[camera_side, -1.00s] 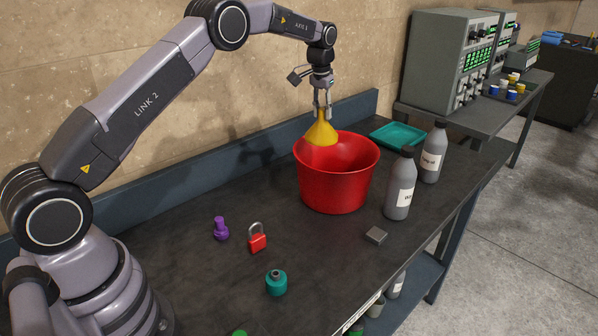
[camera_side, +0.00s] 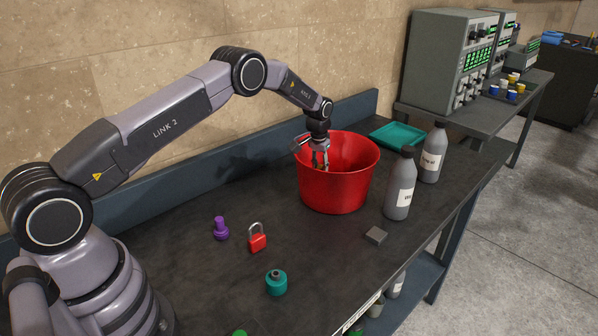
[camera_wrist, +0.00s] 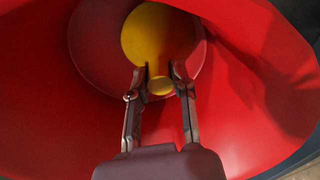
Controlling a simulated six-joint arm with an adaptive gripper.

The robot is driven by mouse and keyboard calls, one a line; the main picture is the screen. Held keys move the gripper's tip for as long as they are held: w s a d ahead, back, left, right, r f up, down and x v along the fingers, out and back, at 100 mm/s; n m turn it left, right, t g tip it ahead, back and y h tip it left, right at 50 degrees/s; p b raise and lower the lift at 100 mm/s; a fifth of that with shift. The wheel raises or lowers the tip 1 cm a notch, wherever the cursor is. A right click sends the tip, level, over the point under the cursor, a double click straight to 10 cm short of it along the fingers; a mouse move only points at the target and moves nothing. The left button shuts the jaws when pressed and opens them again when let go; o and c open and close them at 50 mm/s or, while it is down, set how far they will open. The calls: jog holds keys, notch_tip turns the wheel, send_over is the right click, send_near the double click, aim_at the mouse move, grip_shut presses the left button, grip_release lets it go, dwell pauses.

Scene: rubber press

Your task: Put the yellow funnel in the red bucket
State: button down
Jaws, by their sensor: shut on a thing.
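The red bucket (camera_side: 335,187) stands upright on the dark bench. My gripper (camera_side: 321,164) reaches down inside it, with the fingertips partly hidden by the bucket's rim. In the wrist view my gripper (camera_wrist: 160,80) is shut on the narrow spout of the yellow funnel (camera_wrist: 157,38). The funnel's wide part points away from my gripper, toward the bucket floor. Red bucket walls (camera_wrist: 60,110) surround the funnel and fingers. I cannot tell whether the funnel touches the floor. In the side view the funnel is hidden by the bucket.
Two grey bottles (camera_side: 400,185) (camera_side: 433,155) stand right of the bucket, and a teal tray (camera_side: 397,135) lies behind them. A purple piece (camera_side: 220,229), a red padlock (camera_side: 257,238), a teal jar (camera_side: 276,282) and a small grey block (camera_side: 376,235) lie nearer the front.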

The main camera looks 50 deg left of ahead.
jog(key=shift+f, duration=0.25)
jog(key=c, duration=0.9)
grip_release()
jog(key=shift+f, duration=0.1)
jog(key=shift+c, duration=0.2)
